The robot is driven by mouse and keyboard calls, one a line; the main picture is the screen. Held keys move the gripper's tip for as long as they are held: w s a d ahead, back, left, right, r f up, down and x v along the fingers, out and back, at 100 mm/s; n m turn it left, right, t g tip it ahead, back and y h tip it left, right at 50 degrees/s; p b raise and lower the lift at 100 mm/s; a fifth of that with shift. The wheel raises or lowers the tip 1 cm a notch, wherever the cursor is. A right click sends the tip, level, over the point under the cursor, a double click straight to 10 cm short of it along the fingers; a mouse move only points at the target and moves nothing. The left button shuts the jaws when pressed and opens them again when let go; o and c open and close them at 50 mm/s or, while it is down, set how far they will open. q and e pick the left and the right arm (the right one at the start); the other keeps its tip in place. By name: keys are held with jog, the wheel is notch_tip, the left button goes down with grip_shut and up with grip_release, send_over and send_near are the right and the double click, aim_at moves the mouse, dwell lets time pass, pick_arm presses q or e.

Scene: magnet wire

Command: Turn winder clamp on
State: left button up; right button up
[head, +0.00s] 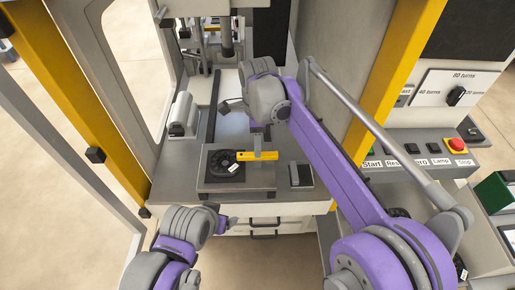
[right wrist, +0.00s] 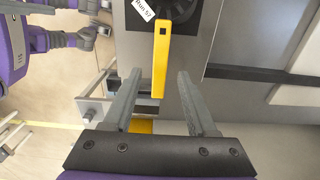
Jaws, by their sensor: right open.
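The yellow clamp bar (head: 257,156) lies crosswise over the grey winder plate (head: 262,178), beside a round black part (head: 222,164) with a white label. In the right wrist view the yellow bar (right wrist: 161,65) points between the fingers of my right gripper (right wrist: 160,80). This gripper is open, its fingers apart on either side of the bar's near end; whether they touch it I cannot tell. In the head view my right wrist hides most of that gripper. My left gripper (head: 222,224) is low, in front of the bench; its finger state is unclear.
A grey cylinder (head: 183,115) stands at left. Yellow posts (head: 90,110) frame the machine. A button panel (head: 420,162) with a red knob is at right. Drawers (head: 262,230) are below.

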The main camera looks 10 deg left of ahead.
notch_tip(320, 180, up, 7)
jog(key=shift+f, duration=0.2)
dwell(0.4)
jog(key=s+d+f+n+t, duration=0.15)
jog(key=s+d+n, duration=0.25)
jog(key=d, duration=0.6)
jog(key=s+d+f+n+t, duration=0.1)
jog(key=s+d+f+n, duration=0.15)
jog(key=d, duration=0.65)
jog(key=s+d+f+n+t, duration=0.3)
jog(key=s+d+f+n, duration=0.5)
jog(key=s, duration=0.5)
jog(key=d+f, duration=0.2)
jog(key=d, duration=0.1)
jog(key=shift+s+d, duration=0.2)
jog(key=shift+s, duration=0.1)
